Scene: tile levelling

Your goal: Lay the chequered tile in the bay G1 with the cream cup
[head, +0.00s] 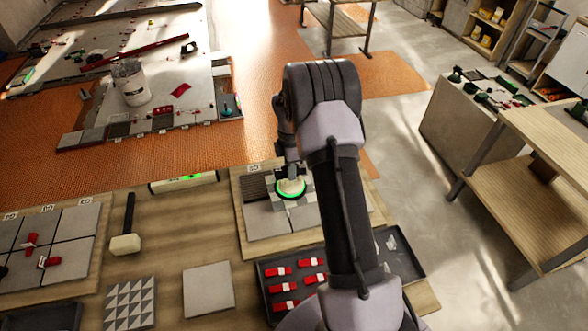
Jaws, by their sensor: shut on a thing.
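My gripper (289,168) is over the wooden board (245,222) in the middle, partly hidden by my arm. It is shut on the cream cup (291,184), which has a bright green ring around its base. The chequered tile (277,204), in light and darker grey squares, shows under the cup. I cannot tell whether the tile rests flat in the bay or hangs just above it. A dark ribbed tile (256,187) lies to its left and a plain grey tile (266,224) in front. A small label is on the board's back edge, too small to read surely.
A tray of red clips (264,280) stands in front of the board. A mallet (125,240), a level (184,183), a triangle-patterned tile (130,303) and a plain loose tile (208,289) lie to the left. Another tiled board is at far left. My arm hides the board's right part.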

